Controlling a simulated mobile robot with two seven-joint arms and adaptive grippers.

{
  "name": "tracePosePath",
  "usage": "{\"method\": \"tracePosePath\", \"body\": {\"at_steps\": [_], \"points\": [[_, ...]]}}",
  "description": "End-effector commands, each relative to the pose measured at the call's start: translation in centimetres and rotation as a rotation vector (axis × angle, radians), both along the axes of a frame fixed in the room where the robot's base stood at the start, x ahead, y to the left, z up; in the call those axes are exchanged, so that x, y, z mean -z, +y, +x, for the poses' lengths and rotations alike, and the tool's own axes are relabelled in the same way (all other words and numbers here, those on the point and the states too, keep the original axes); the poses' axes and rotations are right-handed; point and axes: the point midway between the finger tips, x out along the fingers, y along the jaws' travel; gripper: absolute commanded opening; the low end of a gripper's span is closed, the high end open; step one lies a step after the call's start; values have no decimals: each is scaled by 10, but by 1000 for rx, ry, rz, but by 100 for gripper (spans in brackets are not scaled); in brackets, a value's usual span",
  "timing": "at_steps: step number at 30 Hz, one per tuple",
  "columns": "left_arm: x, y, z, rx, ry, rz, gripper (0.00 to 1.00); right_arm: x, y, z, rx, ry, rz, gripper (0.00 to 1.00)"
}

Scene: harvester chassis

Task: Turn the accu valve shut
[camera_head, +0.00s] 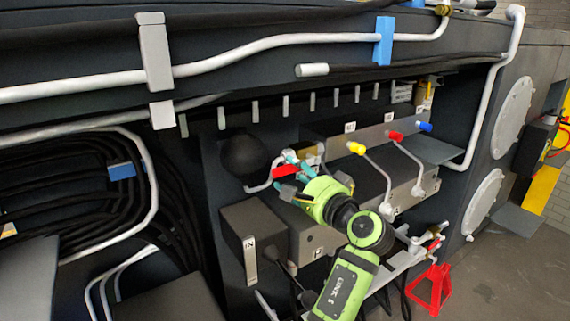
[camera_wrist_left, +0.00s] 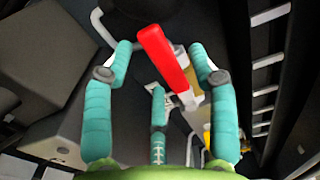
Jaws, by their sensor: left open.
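The accu valve's red lever handle (camera_head: 286,171) shows beside a dark round accumulator (camera_head: 243,158) in the head view. In the left wrist view the red lever (camera_wrist_left: 163,60) is large and slants from upper left to lower right, above a yellowish valve body (camera_wrist_left: 196,82) that is partly hidden. My left gripper (camera_head: 295,174) is open, with its teal fingers around the lever. In the wrist view the left gripper (camera_wrist_left: 160,58) has fingers on both sides of the lever and a third below it. I cannot tell whether any finger touches it. My right gripper is not in view.
A dark box (camera_head: 250,232) stands left below my gripper. A panel with yellow (camera_head: 355,148), red (camera_head: 396,136) and blue (camera_head: 425,127) capped hose ends is to the right. White pipes and a beam run overhead. A red stand (camera_head: 433,288) is on the floor.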

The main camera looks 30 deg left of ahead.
Motion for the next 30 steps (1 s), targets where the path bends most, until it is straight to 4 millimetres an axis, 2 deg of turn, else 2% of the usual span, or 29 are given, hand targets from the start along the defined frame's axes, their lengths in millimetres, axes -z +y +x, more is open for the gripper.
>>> {"method": "tracePosePath", "body": {"at_steps": [1,6,16,17,18,21,30], "points": [[-4,8,2,-4,2,2,58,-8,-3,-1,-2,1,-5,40],[-1,24,10,-2,3,1,58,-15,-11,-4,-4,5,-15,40],[1,28,12,1,0,-1,58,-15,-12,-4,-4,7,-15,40],[1,28,12,1,1,-1,50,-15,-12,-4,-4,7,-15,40],[1,28,12,1,1,-1,34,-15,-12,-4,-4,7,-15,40],[1,28,12,1,1,-1,0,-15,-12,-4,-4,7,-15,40],[0,28,15,1,7,3,0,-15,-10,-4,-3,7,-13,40]]}}
